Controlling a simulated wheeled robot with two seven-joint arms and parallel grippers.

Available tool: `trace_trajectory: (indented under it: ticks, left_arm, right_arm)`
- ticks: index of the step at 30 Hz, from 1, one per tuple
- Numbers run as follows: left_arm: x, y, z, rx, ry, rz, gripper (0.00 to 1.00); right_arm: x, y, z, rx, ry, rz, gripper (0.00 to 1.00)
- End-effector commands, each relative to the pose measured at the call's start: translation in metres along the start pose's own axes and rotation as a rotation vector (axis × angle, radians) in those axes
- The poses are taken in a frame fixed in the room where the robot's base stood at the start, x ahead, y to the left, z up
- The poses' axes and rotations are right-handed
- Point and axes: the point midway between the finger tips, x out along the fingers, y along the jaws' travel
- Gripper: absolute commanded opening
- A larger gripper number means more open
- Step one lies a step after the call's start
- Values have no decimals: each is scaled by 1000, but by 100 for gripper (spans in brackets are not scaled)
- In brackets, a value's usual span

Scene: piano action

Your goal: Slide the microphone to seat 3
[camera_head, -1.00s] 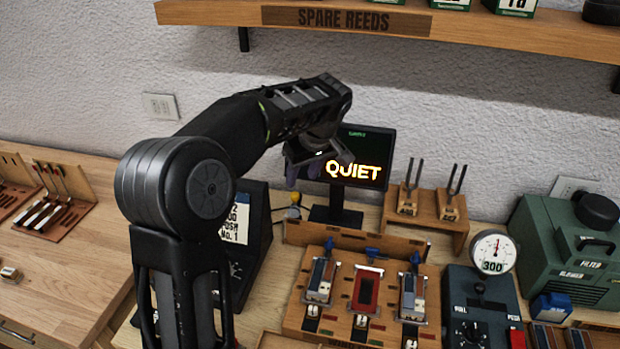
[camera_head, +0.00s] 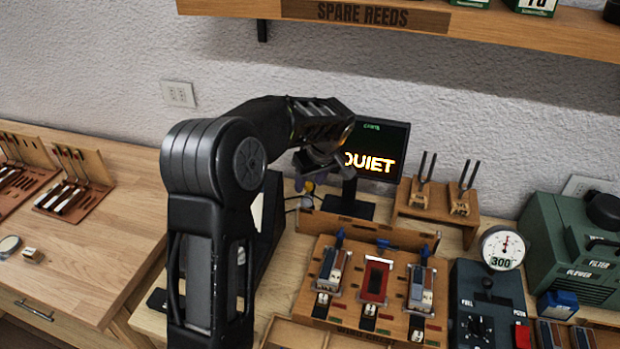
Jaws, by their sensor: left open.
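My left gripper (camera_head: 322,170) hangs in front of the left part of the dark screen reading QUIET (camera_head: 376,158). It is open, and its fingertips are partly hidden by my arm. A small yellow and grey thing (camera_head: 308,188), possibly the microphone, shows just below the gripper, at the left end of a wooden back rail (camera_head: 390,232). It is too small and partly hidden to be sure. In front of the rail, a wooden board holds three seats: left (camera_head: 329,270), middle with a red frame (camera_head: 375,282), and right (camera_head: 421,288). My right gripper is out of view.
Two tuning forks stand on a wooden stand (camera_head: 436,212) behind the board. A dark control box (camera_head: 487,310) with a round gauge (camera_head: 502,248) and a green machine (camera_head: 570,250) stand at the right. The left bench (camera_head: 90,235) has clear room.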

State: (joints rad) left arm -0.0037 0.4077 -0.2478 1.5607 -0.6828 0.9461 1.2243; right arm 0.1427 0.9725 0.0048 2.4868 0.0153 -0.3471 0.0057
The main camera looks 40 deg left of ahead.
Motion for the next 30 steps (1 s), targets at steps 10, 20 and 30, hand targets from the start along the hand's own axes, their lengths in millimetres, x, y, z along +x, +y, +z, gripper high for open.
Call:
trace_trajectory:
  ticks: [10, 20, 30]
  left_arm:
    - [3, 0, 0, -1, 0, 0, 39]
    - [2, 0, 0, -1, 0, 0, 12]
    - [2, 0, 0, -1, 0, 1, 0]
  right_arm:
    - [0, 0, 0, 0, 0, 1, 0]
    - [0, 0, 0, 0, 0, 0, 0]
    - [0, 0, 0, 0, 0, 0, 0]
